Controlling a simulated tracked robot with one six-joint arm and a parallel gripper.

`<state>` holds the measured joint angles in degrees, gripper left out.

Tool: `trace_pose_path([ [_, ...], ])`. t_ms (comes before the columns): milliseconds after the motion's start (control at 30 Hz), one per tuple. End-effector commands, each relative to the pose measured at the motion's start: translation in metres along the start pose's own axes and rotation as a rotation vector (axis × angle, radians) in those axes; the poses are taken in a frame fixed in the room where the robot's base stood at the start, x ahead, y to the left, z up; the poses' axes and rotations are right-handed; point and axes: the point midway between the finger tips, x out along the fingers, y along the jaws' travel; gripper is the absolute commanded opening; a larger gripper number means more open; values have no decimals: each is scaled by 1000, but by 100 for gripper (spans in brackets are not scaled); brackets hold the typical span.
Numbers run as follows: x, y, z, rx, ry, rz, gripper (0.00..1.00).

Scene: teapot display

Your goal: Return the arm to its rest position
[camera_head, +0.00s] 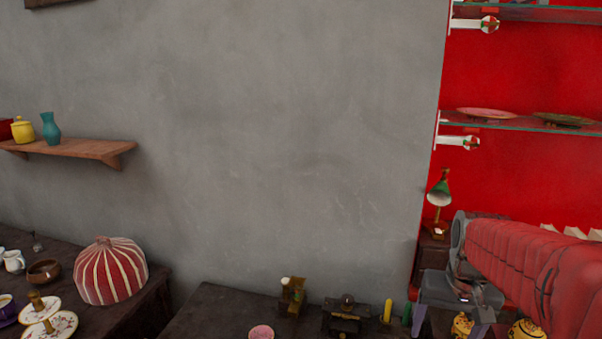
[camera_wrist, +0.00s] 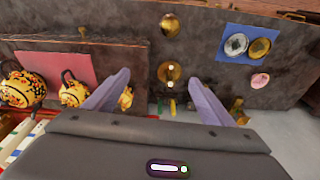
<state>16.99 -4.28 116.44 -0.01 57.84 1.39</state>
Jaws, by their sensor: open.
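My arm, in a red sleeve, reaches in from the right edge of the head view. My gripper (camera_head: 450,322) hangs at its end near the bottom of that view, over the dark furniture. In the wrist view my gripper (camera_wrist: 158,78) has its two purple fingers spread wide apart, with nothing held between them. A brass round object (camera_wrist: 170,73) shows beyond the gap, apart from the fingers. Two yellow patterned teapots (camera_wrist: 45,90) stand left of the fingers. The tips are cut off in the head view.
A dark table (camera_head: 225,312) holds small brass items and a pink bowl (camera_head: 261,332). A green lamp (camera_head: 439,190) stands behind my gripper. Glass shelves (camera_head: 520,122) hang on the red wall at right. A striped dome (camera_head: 109,271) sits left. The grey wall's front looks clear.

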Motion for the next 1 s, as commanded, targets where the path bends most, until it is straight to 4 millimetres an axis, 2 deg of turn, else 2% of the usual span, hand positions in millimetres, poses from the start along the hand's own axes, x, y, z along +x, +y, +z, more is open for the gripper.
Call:
trace_pose_path([
  [100,-7,-12,23,-35,28,-6,77],
  [600,-22,-46,112,-167,143,-38,77],
  [900,-31,-61,157,-242,220,-67,77],
  [1000,-40,-66,166,-266,257,-79,77],
])
